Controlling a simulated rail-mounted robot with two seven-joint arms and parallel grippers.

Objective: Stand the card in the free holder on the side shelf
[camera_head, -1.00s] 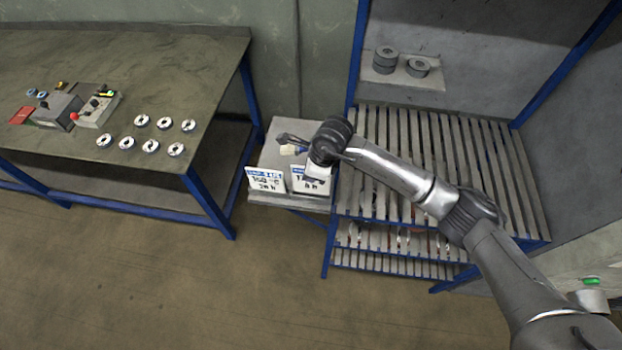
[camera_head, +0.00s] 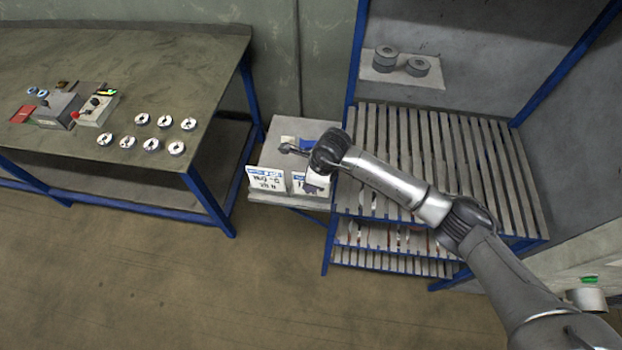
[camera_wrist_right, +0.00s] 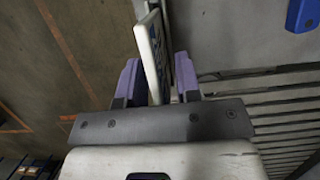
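A white card with black print and a blue top band (camera_head: 267,180) stands on the side shelf (camera_head: 262,197), at its front left. A second, similar card (camera_head: 311,184) stands to its right, partly hidden by my right gripper (camera_head: 316,178). In the right wrist view, a white card with blue print (camera_wrist_right: 152,50) rises between the two purple fingers of the right gripper (camera_wrist_right: 157,82). The fingers look spread, with a gap beside the card. The holders under the cards are hard to make out. My left gripper is not in view.
A blue item (camera_head: 305,144) lies at the back of the side shelf. The slatted rack (camera_head: 440,150) with blue posts adjoins it on the right. Grey discs (camera_head: 417,67) sit on a board behind. The workbench (camera_head: 190,75) at left carries several ring-shaped discs and a control box.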

